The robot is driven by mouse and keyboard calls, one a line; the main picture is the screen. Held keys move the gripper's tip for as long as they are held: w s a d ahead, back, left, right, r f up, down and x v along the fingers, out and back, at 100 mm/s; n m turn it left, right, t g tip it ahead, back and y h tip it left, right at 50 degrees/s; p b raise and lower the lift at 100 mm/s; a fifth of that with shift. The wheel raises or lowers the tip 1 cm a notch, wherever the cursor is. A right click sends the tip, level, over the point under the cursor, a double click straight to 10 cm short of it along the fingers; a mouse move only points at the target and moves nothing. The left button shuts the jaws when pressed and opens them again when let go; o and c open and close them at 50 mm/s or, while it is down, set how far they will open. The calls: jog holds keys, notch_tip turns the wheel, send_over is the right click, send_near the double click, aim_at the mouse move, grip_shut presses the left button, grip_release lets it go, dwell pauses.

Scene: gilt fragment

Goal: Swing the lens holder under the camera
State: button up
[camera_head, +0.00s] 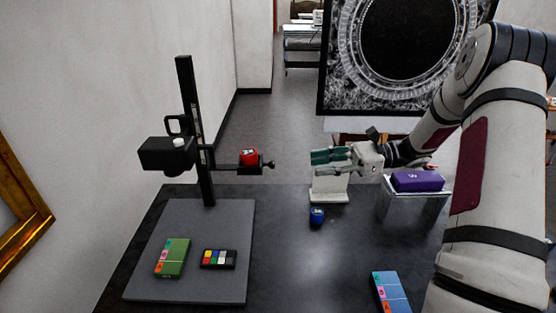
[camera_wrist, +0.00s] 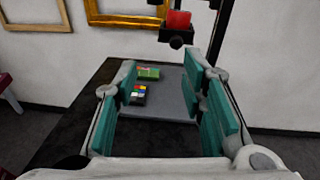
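A black camera (camera_head: 167,153) is mounted on the left side of an upright black column (camera_head: 190,120). The lens holder is a thin black arm (camera_head: 228,166) reaching right from that column, below the camera's level and to its side. It carries a red piece (camera_head: 249,156) and ends in a black knob (camera_head: 269,164). In the wrist view the red piece (camera_wrist: 178,22) and the dark holder end (camera_wrist: 176,40) show at the top, ahead of the fingers. My gripper (camera_head: 318,156) is right of the knob, apart from it, pointing left. Its teal-padded fingers (camera_wrist: 165,88) are spread and empty.
On the grey base board (camera_head: 190,275) lie a green box (camera_head: 172,258) and a colour chart (camera_head: 218,259). A white stand (camera_head: 328,191), a blue object (camera_head: 317,216), a purple item on a metal stand (camera_head: 417,181) and a blue box (camera_head: 391,292) are further right. The table centre is clear.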

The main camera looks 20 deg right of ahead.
jog(key=w+a+f+m+t+p, duration=0.1)
jog(key=w+a+p, duration=0.2)
jog(key=a, duration=0.7)
jog(key=shift+w+a+m+t+y+p, duration=0.2)
jog(key=shift+w+m+t+y+p, duration=0.15)
jog(key=shift+w, duration=0.75)
jog(key=shift+c, duration=0.2)
grip_shut()
